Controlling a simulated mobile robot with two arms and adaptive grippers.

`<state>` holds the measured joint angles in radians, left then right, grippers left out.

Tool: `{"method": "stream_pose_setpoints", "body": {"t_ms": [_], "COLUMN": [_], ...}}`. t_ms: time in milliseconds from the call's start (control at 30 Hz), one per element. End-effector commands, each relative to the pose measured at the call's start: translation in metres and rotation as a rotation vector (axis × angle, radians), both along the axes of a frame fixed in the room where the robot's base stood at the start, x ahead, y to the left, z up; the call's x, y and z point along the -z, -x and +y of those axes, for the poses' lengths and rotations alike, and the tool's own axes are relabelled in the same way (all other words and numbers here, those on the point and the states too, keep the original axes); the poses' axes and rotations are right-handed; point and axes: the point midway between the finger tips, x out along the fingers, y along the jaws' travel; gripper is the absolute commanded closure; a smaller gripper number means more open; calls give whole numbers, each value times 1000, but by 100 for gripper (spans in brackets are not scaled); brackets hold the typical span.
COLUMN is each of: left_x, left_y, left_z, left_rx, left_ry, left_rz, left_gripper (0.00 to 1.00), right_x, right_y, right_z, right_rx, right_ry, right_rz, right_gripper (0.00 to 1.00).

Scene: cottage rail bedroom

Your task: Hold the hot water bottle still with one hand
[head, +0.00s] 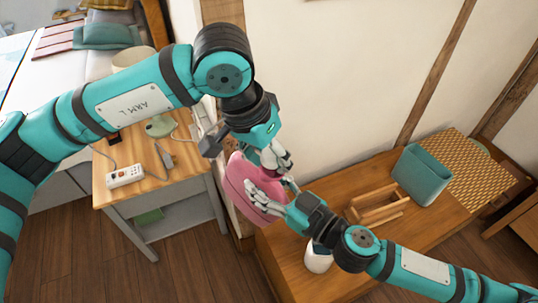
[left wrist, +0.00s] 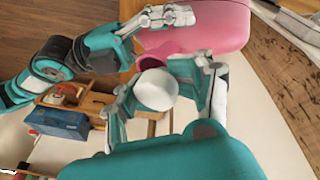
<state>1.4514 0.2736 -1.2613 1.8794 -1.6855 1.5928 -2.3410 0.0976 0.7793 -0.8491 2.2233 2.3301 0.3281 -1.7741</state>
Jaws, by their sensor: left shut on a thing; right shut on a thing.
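The pink hot water bottle (head: 241,172) is held in the air beside the wooden desk in the head view, partly hidden by both grippers. In the left wrist view its pink body (left wrist: 222,28) is at the top, with a round white stopper (left wrist: 155,90) at its neck end. My left gripper (head: 277,157) is at the neck end, and its fingers (left wrist: 163,82) close around the white stopper. My right gripper (head: 267,199) is shut on the bottle's body from the lower right. Whether the stopper is seated in the neck is hard to tell.
The desk (head: 335,275) holds a white cup-like thing (head: 318,258), a wooden rack (head: 376,207) and a teal bin (head: 424,174). A small table (head: 180,177) at left bears a power strip (head: 125,176) and a green object (head: 160,126). A wall stands close behind.

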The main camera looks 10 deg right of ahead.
Motion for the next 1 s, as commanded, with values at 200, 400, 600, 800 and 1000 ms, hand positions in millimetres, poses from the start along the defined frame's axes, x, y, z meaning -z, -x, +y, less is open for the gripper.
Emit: {"method": "stream_pose_setpoints", "body": {"t_ms": [200, 400, 600, 800, 1000], "left_x": [2, 3, 4, 6, 7], "left_y": [2, 4, 6, 9, 11], "left_z": [-1, -3, -5, -8, -10], "left_rx": [4, 12, 22, 34, 41], "left_ry": [-2, -12, -32, -51, -65], "left_rz": [5, -10, -38, -67, -89], "left_gripper": [92, 92, 92, 92, 92], "right_x": [-7, -7, -7, -6, -6], "right_y": [0, 0, 0, 0, 1], "right_z": [1, 2, 2, 2, 2], "right_rx": [-4, -5, -5, -6, -6], "right_ry": [-7, -6, -6, -6, -6], "right_rz": [-14, -13, -13, -13, -13], "right_gripper": [100, 100, 100, 100, 100]}}
